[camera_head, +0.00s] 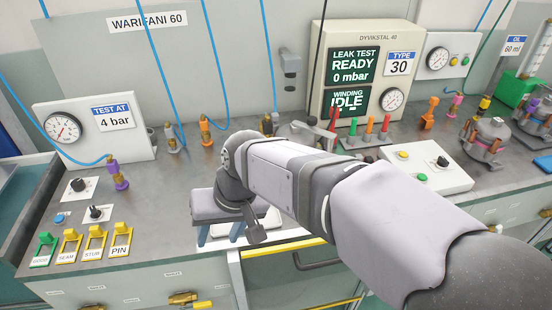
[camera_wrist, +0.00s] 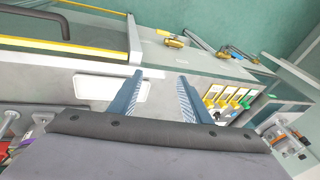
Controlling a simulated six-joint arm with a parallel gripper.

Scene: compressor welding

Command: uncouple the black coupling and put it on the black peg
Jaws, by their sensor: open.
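My gripper (camera_head: 220,240) points down over the front edge of the bench in the head view. Its two blue-grey fingers stand apart, and nothing shows between them in the wrist view (camera_wrist: 160,75). I cannot make out the black coupling for certain. A dark coupling with a brass end (camera_head: 267,124) stands under a blue hose, behind my arm, and a dark and yellow fitting (camera_head: 485,103) stands at the right. A black hose (camera_head: 317,60) runs down in front of the leak test box; its lower end is unclear. I cannot single out the black peg.
The leak test box (camera_head: 364,70) stands at the back. Purple (camera_head: 120,178), grey (camera_head: 171,138) and orange (camera_head: 206,132) couplings hang on blue hoses. A white button panel (camera_head: 419,172) and a compressor (camera_head: 487,140) are at the right. My arm hides the bench middle.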

